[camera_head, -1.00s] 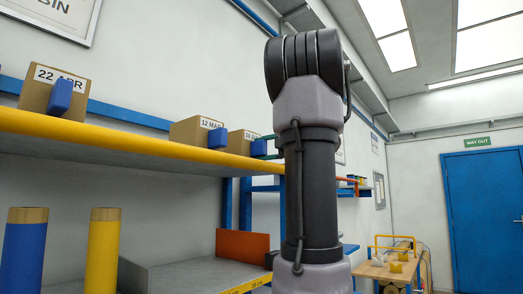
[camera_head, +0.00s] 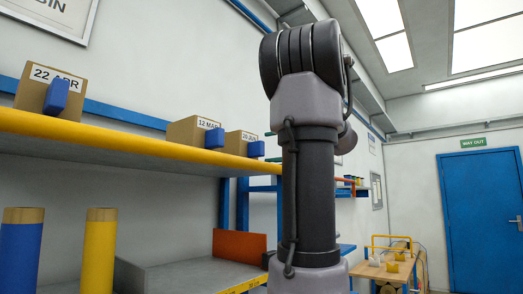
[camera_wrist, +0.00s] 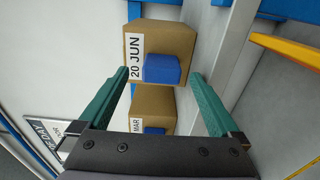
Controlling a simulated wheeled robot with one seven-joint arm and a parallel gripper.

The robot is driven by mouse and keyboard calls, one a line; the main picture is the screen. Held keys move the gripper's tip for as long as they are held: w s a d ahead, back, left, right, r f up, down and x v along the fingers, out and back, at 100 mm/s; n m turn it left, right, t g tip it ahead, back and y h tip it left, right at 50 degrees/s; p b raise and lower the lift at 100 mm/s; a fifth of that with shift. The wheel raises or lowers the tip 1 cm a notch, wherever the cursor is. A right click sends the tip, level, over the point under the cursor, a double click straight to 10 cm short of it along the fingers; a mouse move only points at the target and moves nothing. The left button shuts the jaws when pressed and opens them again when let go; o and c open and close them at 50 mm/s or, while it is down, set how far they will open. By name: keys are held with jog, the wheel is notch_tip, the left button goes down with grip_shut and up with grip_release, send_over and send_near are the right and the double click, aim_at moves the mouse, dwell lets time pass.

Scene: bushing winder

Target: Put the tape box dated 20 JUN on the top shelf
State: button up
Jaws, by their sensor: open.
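The tape box dated 20 JUN (camera_head: 243,137) is a brown carton with a white label and a blue block on its front. It sits on the yellow-edged upper shelf (camera_head: 120,135), at the right end of the row of boxes. In the wrist view the same box (camera_wrist: 160,42) shows its 20 JUN label. My gripper (camera_wrist: 160,75) is open, its green fingers apart on either side of the box's front and blue block, with gaps visible. In the head view my arm hides most of the gripper.
The 12 MAR box (camera_head: 185,131) stands just left of it, and the 22 APR box (camera_head: 45,90) farther left. Below are a blue roll (camera_head: 20,250), a yellow roll (camera_head: 100,250) and an orange divider (camera_head: 240,245). A blue door (camera_head: 480,220) is at the right.

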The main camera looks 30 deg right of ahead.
jog(key=v, duration=0.6)
jog(key=shift+s, duration=0.2)
jog(key=shift+d, duration=0.1)
